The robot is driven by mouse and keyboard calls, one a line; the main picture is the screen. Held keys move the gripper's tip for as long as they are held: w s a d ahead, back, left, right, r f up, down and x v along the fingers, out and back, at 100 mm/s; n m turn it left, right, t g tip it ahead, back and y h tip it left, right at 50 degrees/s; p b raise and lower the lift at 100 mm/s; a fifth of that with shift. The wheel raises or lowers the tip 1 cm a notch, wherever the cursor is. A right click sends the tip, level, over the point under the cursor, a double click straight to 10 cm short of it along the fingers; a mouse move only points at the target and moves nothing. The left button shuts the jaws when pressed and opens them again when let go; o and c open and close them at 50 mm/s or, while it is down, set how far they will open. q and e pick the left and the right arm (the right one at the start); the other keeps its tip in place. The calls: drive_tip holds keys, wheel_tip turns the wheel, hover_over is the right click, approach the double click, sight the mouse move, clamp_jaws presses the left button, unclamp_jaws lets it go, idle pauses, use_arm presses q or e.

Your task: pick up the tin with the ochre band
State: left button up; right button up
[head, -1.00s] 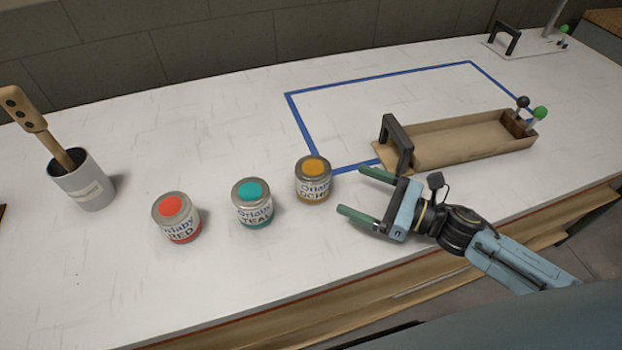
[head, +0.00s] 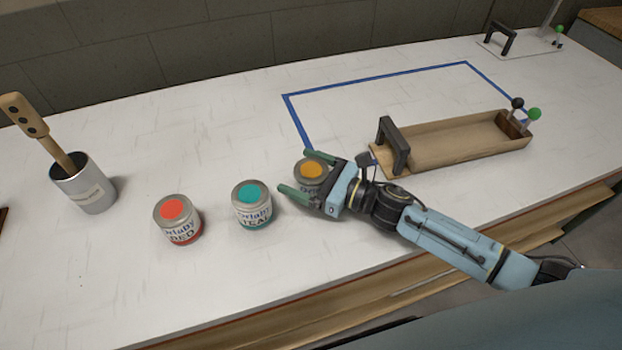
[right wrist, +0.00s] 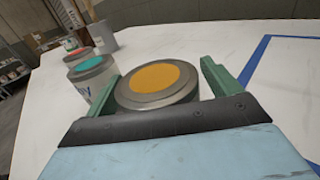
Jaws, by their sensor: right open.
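The tin with the ochre band (head: 311,169) stands upright on the white table, with an ochre disc on its lid. My right gripper (head: 300,172) is open around it, one green finger on each side, and hides most of its label and band. In the right wrist view the ochre tin (right wrist: 157,82) sits between the two fingers of the right gripper (right wrist: 160,85). A gap shows on the right side; whether the left finger touches the tin I cannot tell. My left gripper is not in view.
A teal tin (head: 252,205) stands just left of the gripper, and a red tin (head: 178,219) further left. A grey cup (head: 86,188) holds a wooden-handled tool. A wooden tray (head: 455,145) with a black handle lies right, by a blue outline (head: 375,78).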

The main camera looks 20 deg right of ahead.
drive_tip(key=shift+c, duration=0.3)
drive_tip(key=c, duration=1.1)
wheel_tip(320, 180, up, 9)
drive_tip(key=shift+r+p, duration=0.1)
drive_tip(key=shift+p, duration=1)
drive_tip(key=shift+r, duration=0.45)
